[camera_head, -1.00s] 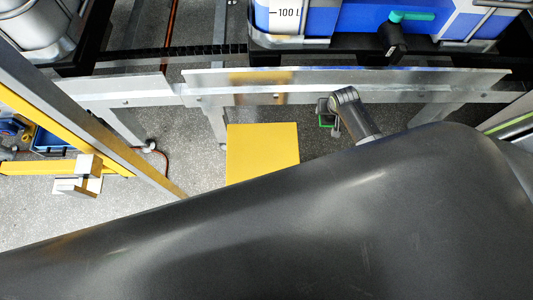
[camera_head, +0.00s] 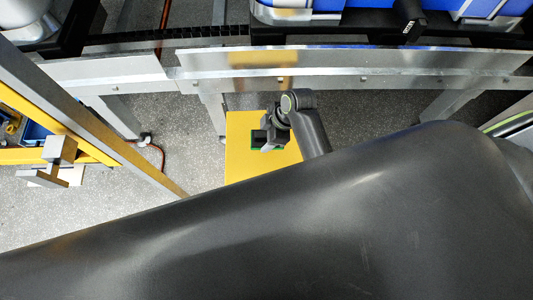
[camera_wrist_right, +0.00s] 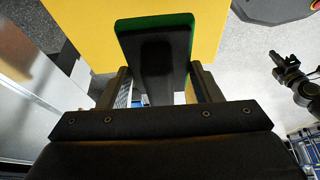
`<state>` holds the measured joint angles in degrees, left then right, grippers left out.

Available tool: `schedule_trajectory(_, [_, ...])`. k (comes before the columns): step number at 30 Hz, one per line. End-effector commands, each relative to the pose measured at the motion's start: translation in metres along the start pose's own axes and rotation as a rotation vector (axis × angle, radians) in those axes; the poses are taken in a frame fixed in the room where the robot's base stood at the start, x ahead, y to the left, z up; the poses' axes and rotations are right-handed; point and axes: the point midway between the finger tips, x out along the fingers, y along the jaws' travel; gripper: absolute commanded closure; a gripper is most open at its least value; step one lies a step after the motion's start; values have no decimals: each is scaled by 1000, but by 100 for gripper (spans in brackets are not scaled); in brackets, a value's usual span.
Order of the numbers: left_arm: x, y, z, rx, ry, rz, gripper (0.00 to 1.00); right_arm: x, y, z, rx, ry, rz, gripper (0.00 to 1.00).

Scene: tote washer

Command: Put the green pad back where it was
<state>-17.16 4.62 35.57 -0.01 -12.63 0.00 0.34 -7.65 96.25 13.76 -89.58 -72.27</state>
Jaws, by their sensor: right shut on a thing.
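The green pad shows in the right wrist view (camera_wrist_right: 128,27) as a flat block with a green rim, a dark back and a dark tapered grip. My right gripper (camera_wrist_right: 160,80) is shut on this grip, with one finger on each side. In the head view my right gripper (camera_head: 270,134) holds the pad (camera_head: 257,148) over the yellow panel (camera_head: 245,172); only a thin green edge of the pad shows there. Whether the pad touches the panel I cannot tell. The pad's underside is hidden.
A slanted grey post (camera_head: 95,110) and a yellow beam (camera_head: 85,140) stand at left. Grey speckled floor (camera_head: 150,195) shows between. My own dark body hides the lower part.

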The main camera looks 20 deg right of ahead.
Motion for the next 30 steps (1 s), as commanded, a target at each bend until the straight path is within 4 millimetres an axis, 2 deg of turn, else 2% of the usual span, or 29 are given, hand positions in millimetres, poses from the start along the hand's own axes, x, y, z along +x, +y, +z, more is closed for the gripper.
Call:
schedule_trajectory(9, [11,1,0,0,2,0,100,48,-3,19,-21,-4,-12,87])
schedule_trajectory(14, [14,1,1,0,2,0,100,61,-2,24,-21,-2,-10,87])
schedule_trajectory(20, [20,2,2,0,1,0,100,87,-3,34,-20,-2,-11,87])
schedule_trajectory(30, [20,2,2,0,0,0,100,92,-2,36,-20,-2,-8,87])
